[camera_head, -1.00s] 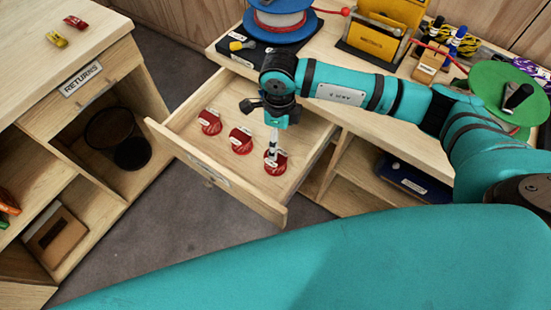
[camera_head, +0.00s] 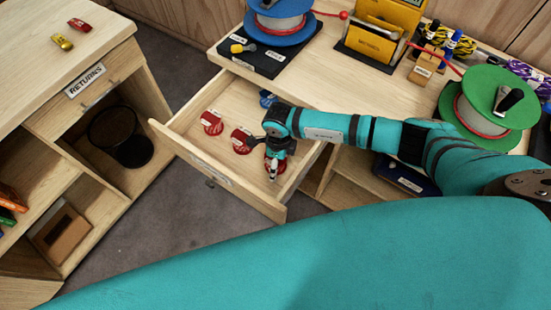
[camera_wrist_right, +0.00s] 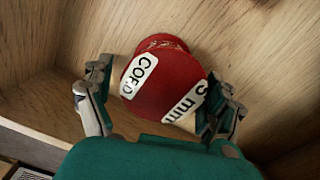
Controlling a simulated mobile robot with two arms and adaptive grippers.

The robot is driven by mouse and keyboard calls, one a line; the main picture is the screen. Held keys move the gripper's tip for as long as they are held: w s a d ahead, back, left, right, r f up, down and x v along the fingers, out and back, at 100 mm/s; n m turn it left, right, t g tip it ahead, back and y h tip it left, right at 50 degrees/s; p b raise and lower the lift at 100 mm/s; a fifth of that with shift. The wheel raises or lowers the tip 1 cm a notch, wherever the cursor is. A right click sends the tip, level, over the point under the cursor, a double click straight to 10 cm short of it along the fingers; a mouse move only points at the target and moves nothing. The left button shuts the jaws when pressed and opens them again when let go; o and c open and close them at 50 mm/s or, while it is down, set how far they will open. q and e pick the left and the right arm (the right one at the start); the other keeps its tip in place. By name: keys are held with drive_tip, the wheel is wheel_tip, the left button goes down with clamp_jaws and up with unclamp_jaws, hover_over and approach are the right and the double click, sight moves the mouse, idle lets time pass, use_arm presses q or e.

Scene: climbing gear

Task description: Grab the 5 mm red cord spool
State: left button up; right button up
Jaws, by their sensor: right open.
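The red spool labelled "CORD" and "5 mm" (camera_wrist_right: 160,80) lies in the open drawer, between the two fingers of my right gripper (camera_wrist_right: 158,100) in the wrist view. The fingers are open on either side of it; whether either one touches it is hard to tell. In the head view my right gripper (camera_head: 271,172) is low over the nearest spool in the drawer and hides most of it. Two more red spools, one farther back (camera_head: 212,123) and one in the middle (camera_head: 241,140), lie to its left. My left gripper is not in view.
The drawer's front wall (camera_head: 220,172) and sides surround the spools. A blue item (camera_head: 268,98) lies at the drawer's back. The bench above holds a blue reel (camera_head: 283,22), a yellow box (camera_head: 372,42) and a green reel (camera_head: 503,98). A returns cabinet (camera_head: 85,78) stands left.

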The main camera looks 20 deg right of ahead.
drive_tip(key=c, duration=1.3)
drive_tip(key=shift+r, duration=0.1)
